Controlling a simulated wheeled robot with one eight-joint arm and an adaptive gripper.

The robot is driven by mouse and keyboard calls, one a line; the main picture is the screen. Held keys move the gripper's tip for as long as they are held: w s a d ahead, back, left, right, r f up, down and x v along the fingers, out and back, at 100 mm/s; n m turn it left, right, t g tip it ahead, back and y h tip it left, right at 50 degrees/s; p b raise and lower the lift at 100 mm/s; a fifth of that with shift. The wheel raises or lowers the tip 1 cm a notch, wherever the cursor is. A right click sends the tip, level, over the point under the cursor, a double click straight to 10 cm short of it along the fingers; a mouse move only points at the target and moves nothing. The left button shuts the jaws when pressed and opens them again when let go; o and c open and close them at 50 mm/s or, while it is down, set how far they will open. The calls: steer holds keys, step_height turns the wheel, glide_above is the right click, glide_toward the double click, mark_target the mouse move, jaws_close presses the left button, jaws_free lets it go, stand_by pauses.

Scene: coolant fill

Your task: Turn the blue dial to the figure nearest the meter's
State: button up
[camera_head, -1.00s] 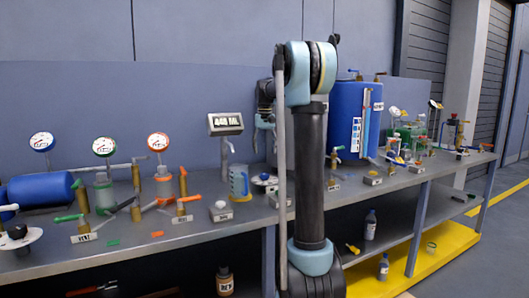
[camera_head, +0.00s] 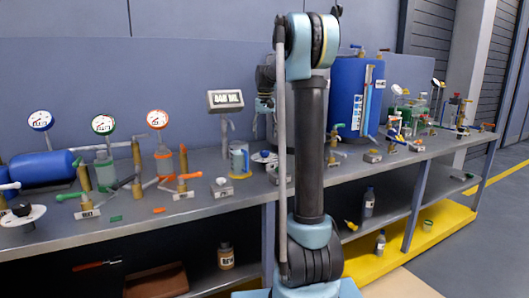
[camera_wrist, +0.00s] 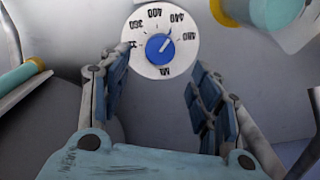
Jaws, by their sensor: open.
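The blue dial (camera_wrist: 159,47) sits on a round white plate (camera_wrist: 158,69) printed with figures, among them 360, 400, 440 and 480, in the wrist view. Its white mark points to the upper right, roughly toward 440. My gripper (camera_wrist: 160,70) is open and empty, its two fingers spread apart below and either side of the plate in the picture. In the head view the dial (camera_head: 265,155) is on the bench, left of my arm. The meter (camera_head: 225,100) stands on a post behind it; its digits are too blurred to read surely, with ML at the end.
A blue measuring jug (camera_head: 239,160) stands left of the dial. A large blue tank (camera_head: 346,100) stands at the back, right of my arm. Gauges and valves with orange and green handles crowd the bench's left. Teal-and-yellow parts (camera_wrist: 275,12) flank the dial in the wrist view.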

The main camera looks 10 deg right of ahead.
mark_target(265, 150)
step_height(265, 150, down, 8)
steer(key=shift+f, duration=0.2)
stand_by(0.3)
steer(key=c, duration=1.1)
